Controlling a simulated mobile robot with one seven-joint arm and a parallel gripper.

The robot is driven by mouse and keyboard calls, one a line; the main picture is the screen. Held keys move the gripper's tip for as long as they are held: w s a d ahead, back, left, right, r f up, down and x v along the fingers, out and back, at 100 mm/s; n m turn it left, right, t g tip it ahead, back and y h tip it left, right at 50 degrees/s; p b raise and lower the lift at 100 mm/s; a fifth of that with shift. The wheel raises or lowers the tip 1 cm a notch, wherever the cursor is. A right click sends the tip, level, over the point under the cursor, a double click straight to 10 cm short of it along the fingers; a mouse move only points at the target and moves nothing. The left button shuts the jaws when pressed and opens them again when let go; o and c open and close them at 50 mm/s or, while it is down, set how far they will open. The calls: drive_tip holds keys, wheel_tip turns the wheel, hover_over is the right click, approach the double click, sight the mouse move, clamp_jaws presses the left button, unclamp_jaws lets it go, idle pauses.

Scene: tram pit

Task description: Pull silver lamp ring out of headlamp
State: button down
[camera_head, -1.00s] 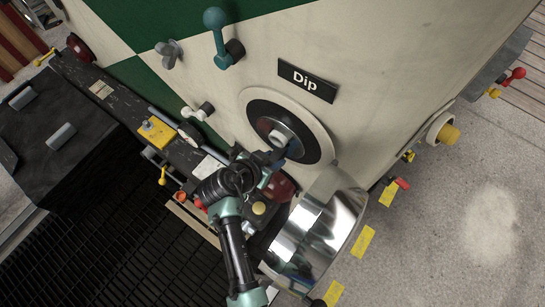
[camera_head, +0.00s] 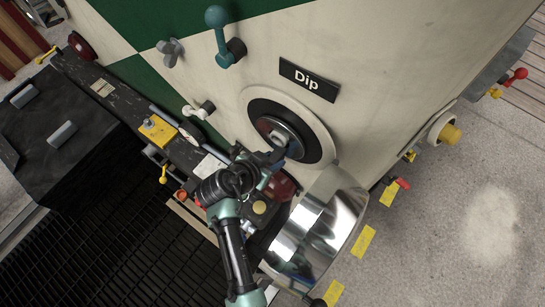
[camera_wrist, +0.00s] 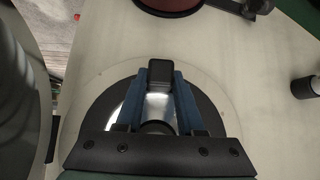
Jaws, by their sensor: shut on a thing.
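The headlamp (camera_head: 318,139) is a round unit with a black face and pale rim, set in the cream vehicle front below the "Dip" sign. My gripper (camera_head: 278,156) reaches the ring's lower edge from below left. In the wrist view its blue fingers (camera_wrist: 159,74) converge on a small dark block, apparently the ring's grip, and are shut on it. Bright silver shows between the fingers. The gripper hides the ring's lower part, so how far it stands out of the lamp cannot be told.
A large chrome bowl-shaped part (camera_head: 318,229) stands close to the right of my arm. A dark bench with small levers (camera_head: 157,128) lies left. A teal lever (camera_head: 218,38) sticks out above the lamp. A dark grating covers the lower left; grey floor lies right.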

drive_tip(key=shift+s+a, duration=0.9)
drive_tip(key=shift+s, duration=0.3)
idle(0.6)
drive_tip(key=shift+s+a+p, duration=0.35)
drive_tip(key=shift+s+a, duration=0.2)
drive_tip(key=shift+s, duration=0.2)
wheel_tip(320, 180, up, 8)
drive_tip(key=p, duration=0.6)
idle(0.6)
idle(0.5)
